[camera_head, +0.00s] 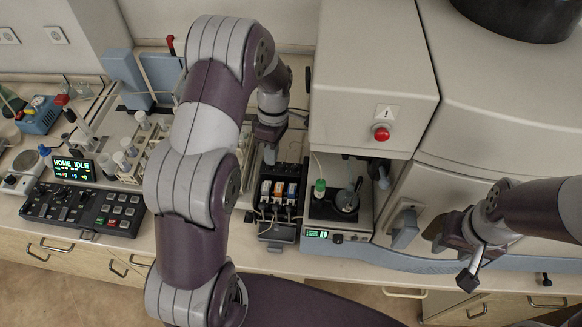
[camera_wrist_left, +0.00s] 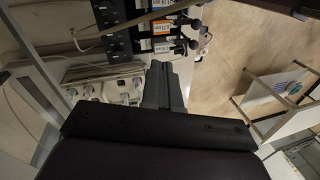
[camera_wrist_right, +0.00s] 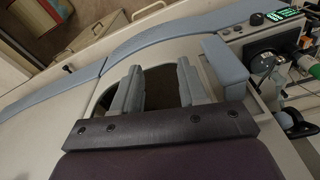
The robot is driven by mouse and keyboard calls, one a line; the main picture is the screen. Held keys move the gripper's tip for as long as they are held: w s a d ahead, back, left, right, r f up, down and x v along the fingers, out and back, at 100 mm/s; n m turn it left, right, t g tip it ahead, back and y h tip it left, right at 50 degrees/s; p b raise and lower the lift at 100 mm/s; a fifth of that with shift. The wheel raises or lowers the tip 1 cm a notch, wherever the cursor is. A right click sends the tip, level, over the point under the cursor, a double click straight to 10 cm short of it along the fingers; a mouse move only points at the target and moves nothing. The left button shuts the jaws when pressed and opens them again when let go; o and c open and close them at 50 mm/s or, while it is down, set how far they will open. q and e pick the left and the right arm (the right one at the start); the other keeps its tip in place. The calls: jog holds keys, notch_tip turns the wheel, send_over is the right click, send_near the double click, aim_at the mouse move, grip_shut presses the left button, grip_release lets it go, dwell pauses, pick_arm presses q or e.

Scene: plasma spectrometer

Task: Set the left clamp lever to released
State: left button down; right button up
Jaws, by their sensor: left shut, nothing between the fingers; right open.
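The clamp block (camera_head: 278,192) is a dark unit with white, orange and blue labelled cassettes side by side, in the middle of the bench. The white-labelled cassette (camera_head: 265,190) is its leftmost; it also shows in the left wrist view (camera_wrist_left: 161,46). Small dark lever ends stick out at the block's front, but their set position is too small to tell. My left gripper (camera_head: 269,154) is shut and empty, just behind the block; its fingers show below the cassettes in the left wrist view (camera_wrist_left: 164,82). My right gripper (camera_wrist_right: 160,90) is open and empty before the large instrument.
Right of the block stands a pump unit (camera_head: 339,237) with a green display, beneath a housing with a red button (camera_head: 381,133). A control panel (camera_head: 84,208) and vial racks lie at the left. My left arm covers part of the bench.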

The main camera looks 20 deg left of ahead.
pick_arm(q)
jog(key=s+n+g, duration=0.1)
jog(key=s, duration=0.2)
jog(key=b, duration=0.5)
send_near(265, 200)
jog(key=shift+s+f, duration=0.35)
jog(key=shift+s, duration=0.25)
jog(key=x, duration=0.2)
jog(key=p+x, duration=0.1)
jog(key=x, duration=0.1)
jog(key=shift+s+d+r, duration=0.1)
jog(key=shift+s+r, duration=0.05)
jog(key=shift+s, duration=0.1)
jog(key=shift+f, duration=0.4)
jog(key=shift+s, duration=0.1)
pick_arm(e)
jog(key=f, duration=0.1)
jog(key=s+f, duration=0.1)
jog(key=f, duration=0.1)
jog(key=shift+a+f, duration=0.15)
jog(key=shift+f, duration=0.05)
jog(key=shift+f, duration=0.1)
